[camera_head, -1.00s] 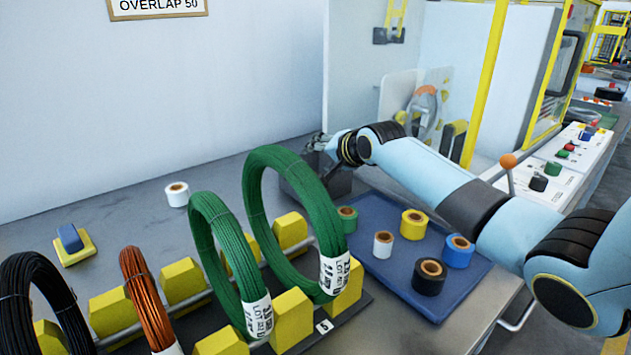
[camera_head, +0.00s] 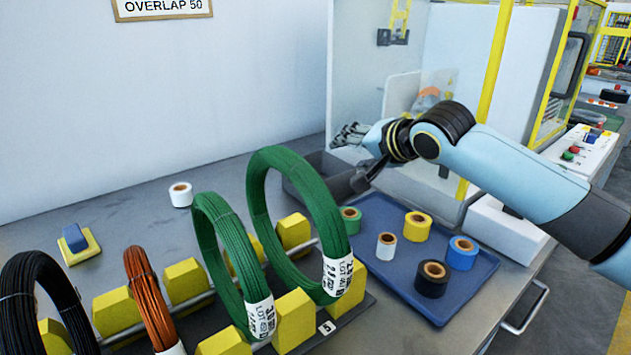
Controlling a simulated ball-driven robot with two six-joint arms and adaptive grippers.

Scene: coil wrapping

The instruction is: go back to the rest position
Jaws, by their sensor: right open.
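My right gripper (camera_head: 350,158) is open and empty. It is held above and behind the tape tray, near a dark grey bin (camera_head: 316,172) on the bench, and part of it hides the bin's right side. My right arm comes in from the right edge and passes above the tray's far side. My left gripper is not in view.
A blue tray (camera_head: 386,274) holds several tape rolls. A rack at the front left holds green coils (camera_head: 325,220), an orange coil (camera_head: 150,300) and a black coil (camera_head: 40,290). A white tape roll (camera_head: 180,194) and a blue-yellow item (camera_head: 76,243) lie on the bench.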

